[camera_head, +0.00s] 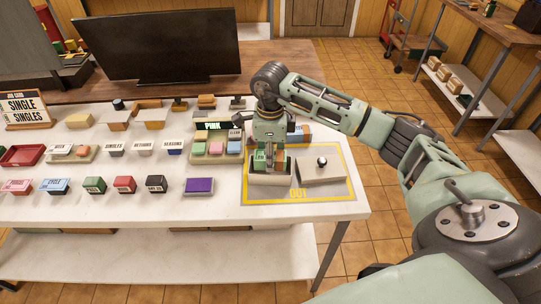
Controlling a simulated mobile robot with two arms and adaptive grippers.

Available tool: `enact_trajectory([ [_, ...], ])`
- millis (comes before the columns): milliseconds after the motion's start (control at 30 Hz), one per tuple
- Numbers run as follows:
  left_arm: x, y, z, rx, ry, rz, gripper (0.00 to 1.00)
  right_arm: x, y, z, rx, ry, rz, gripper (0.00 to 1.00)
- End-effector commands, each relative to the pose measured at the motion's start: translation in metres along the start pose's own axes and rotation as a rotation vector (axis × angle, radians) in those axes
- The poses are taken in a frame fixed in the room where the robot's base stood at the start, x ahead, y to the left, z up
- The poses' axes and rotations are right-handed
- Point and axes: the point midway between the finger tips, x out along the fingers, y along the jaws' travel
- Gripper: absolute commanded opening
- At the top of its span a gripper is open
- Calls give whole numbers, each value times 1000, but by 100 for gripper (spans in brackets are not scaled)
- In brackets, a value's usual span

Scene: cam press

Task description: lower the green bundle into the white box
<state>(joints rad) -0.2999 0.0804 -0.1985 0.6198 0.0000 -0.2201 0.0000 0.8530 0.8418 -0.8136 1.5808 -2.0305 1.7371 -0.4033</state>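My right gripper (269,146) reaches in from the right and points straight down over the white box (269,191). It appears shut on the green bundle (260,162), which has a pale label on its side. The bundle is at the box's open top, and its lower part is hidden behind the front wall. I cannot tell whether it touches the box floor. The white box stands on the left part of a yellow-bordered grey mat marked OUT (297,194). My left gripper is not in view.
A pale lid with a dark knob (322,168) lies right of the box on the mat. A purple pad (199,186) is left of the mat. Several labelled blocks and trays fill the white table's left side.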

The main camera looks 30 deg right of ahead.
Motion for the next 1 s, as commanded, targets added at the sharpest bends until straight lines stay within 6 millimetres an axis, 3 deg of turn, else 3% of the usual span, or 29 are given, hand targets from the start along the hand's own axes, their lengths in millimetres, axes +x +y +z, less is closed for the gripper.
enact_trajectory([
  [467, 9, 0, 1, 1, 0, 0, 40, 10, 0, 0, 1, -1, -1, 7],
  [500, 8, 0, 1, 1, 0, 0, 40, 9, 0, 0, 1, -1, -1, 39],
  [700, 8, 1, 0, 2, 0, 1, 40, 10, 0, 0, 1, 0, 0, 56],
  [1000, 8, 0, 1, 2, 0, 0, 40, 10, 0, 0, 0, 1, 0, 57],
])
